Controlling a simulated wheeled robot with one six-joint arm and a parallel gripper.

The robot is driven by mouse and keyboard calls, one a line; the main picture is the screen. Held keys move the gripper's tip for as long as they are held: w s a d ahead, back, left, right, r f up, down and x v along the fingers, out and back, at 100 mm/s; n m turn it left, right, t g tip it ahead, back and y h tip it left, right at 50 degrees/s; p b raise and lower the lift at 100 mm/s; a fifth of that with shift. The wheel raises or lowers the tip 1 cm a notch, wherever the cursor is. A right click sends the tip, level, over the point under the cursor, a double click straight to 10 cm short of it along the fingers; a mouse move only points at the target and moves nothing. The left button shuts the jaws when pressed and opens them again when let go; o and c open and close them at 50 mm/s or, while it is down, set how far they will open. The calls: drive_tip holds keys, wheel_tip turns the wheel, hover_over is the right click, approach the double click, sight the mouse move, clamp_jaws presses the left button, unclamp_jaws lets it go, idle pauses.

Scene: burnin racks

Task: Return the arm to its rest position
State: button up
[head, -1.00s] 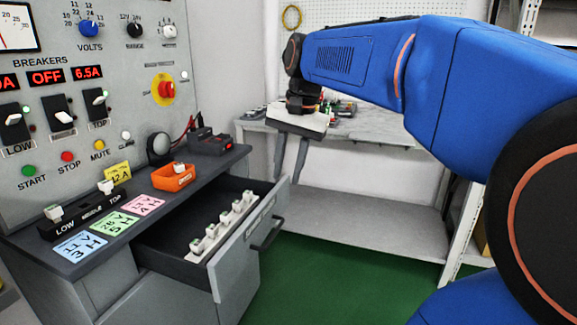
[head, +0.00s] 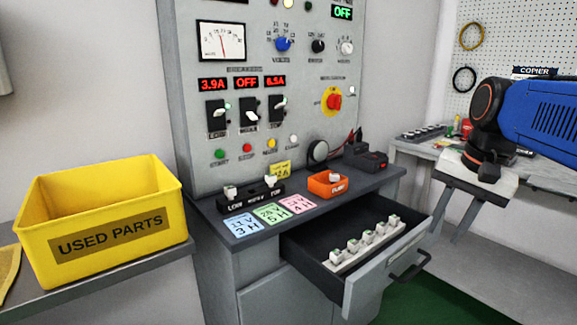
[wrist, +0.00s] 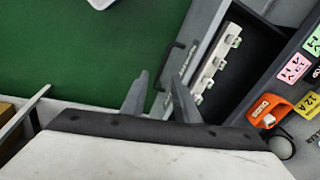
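My blue arm enters from the right in the head view. My gripper (head: 446,236) hangs from it with its two grey fingers pointing down, to the right of the open drawer (head: 385,268). In the wrist view the fingers (wrist: 160,76) stand apart with nothing held between them, so it is open and empty. The drawer's dark handle (wrist: 174,62) shows just beyond the fingertips there. My arm's upper links are cut off by the picture edge.
The drawer juts out from the grey bench and holds a white strip of several small parts (head: 364,247). An orange holder (head: 332,185) sits on the benchtop. A yellow used-parts bin (head: 110,215) stands at left. Green floor (wrist: 75,50) is clear beside the drawer.

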drive_tip(key=s+a+f+n+t, duration=0.1)
drive_tip(key=s+f+n, duration=0.3)
drive_tip(key=f, duration=0.4)
drive_tip(key=s+a+f+n+t, duration=0.1)
drive_tip(key=s+a+f+n, duration=0.3)
drive_tip(key=s+f, duration=0.2)
wheel_tip(320, 180, down, 2)
drive_tip(key=shift+s+f+t+h, duration=0.25)
drive_tip(key=shift+s+t+h, duration=0.05)
drive_tip(key=shift+s+h, duration=0.1)
idle(3.3)
